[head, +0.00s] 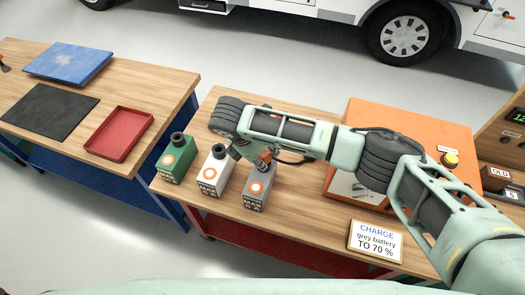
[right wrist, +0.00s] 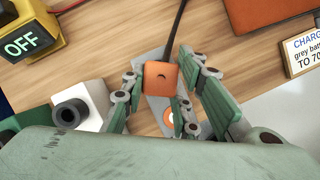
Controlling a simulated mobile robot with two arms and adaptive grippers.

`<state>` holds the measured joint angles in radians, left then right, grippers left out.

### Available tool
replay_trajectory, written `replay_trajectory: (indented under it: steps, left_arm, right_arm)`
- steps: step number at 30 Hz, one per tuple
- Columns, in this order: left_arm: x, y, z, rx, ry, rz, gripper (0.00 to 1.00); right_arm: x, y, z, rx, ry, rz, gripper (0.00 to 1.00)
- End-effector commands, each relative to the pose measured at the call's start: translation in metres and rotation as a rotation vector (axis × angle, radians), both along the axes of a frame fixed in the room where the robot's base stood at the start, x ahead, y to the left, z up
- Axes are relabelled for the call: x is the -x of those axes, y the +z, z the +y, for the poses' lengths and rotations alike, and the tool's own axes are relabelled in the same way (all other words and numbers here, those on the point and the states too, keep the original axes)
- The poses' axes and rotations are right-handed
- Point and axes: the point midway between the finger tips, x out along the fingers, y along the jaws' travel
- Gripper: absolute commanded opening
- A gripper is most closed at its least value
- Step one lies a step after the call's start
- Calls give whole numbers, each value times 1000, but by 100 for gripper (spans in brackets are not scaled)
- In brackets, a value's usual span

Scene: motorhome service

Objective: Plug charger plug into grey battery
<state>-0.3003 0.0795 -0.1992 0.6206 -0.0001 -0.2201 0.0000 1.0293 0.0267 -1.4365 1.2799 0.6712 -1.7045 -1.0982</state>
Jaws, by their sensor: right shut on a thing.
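The grey battery (head: 257,193) stands on the wooden bench at the right end of a row of three. My right gripper (head: 262,160) is directly above it. In the right wrist view, the right gripper (right wrist: 160,92) is shut on the orange charger plug (right wrist: 160,77), with a dark cable running off at the top. The grey battery (right wrist: 154,112) shows under and beside the plug. The plug hides the battery's socket, so I cannot tell whether they are joined. The white battery (head: 212,174) and green battery (head: 172,165) stand to the left. My left gripper is out of view.
A large orange box (head: 385,125) with a yellow button stands right of the batteries, partly behind my right arm. A sign (head: 375,241) reads "CHARGE grey battery TO 70 %". A yellow unit showing OFF (right wrist: 25,42) is near the white battery. The left table holds a red tray (head: 120,132).

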Motion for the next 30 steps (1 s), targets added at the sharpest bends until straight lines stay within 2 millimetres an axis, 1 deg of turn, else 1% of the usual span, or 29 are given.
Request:
replay_trajectory:
  steps: [7, 8, 15, 25, 28, 30]
  left_arm:
    - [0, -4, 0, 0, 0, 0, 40]
    - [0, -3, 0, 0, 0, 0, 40]
    - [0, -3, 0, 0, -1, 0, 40]
    - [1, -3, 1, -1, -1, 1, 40]
    - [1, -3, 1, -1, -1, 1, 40]
    - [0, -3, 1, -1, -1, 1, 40]
  right_arm:
    - [0, -8, 0, 1, 0, -1, 0]
    - [0, -8, 0, 0, 0, -1, 28]
    - [0, -7, 0, 0, 0, -1, 49]
    - [0, -6, 1, -1, 0, -1, 49]
    - [2, 3, 4, -3, 1, -1, 49]
    - [5, 13, 7, -4, 2, -3, 49]
